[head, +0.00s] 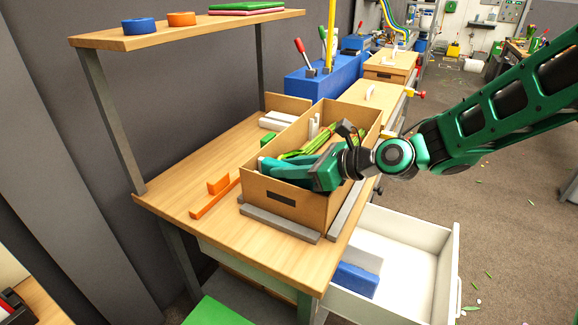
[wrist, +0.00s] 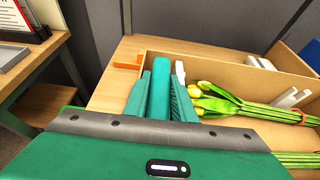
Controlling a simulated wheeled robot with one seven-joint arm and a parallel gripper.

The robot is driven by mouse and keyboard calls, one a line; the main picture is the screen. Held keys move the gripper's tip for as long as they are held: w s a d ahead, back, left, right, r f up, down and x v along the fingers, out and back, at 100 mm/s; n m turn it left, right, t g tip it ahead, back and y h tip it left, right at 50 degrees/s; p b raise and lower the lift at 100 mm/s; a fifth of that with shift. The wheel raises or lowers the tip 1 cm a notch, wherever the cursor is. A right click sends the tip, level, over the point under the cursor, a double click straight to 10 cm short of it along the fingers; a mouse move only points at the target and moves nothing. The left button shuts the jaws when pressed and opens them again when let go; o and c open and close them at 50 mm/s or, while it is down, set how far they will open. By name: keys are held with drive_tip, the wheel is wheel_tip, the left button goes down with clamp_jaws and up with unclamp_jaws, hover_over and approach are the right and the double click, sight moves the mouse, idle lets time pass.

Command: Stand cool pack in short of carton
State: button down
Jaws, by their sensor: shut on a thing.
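The carton (head: 283,197) is an open brown box on the wooden bench, with a dark label on its near wall. My gripper (head: 270,165) reaches into it from the right, its fingers over the near left end. In the wrist view, my gripper (wrist: 160,100) is shut on a flat teal slab, seemingly the cool pack (wrist: 160,85), upright between the two green fingers. Its lower part is hidden, so I cannot tell whether it touches the carton floor. Tulips with yellow heads (wrist: 215,104) and green stems lie in the carton beside the fingers.
White upright pieces (head: 313,127) stand in the carton's far part. Grey bars (head: 279,224) lie along its outside. An orange angle piece (head: 214,196) lies on the bench at left. An open white drawer (head: 408,255) with a blue block (head: 356,280) juts out below.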

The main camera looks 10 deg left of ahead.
drive_tip(key=shift+f, duration=0.35)
drive_tip(key=shift+r, duration=0.15)
drive_tip(key=c, duration=1.4)
unclamp_jaws()
drive_tip(key=v, duration=1)
drive_tip(key=shift+d, duration=0.4)
drive_tip(key=shift+s, duration=0.15)
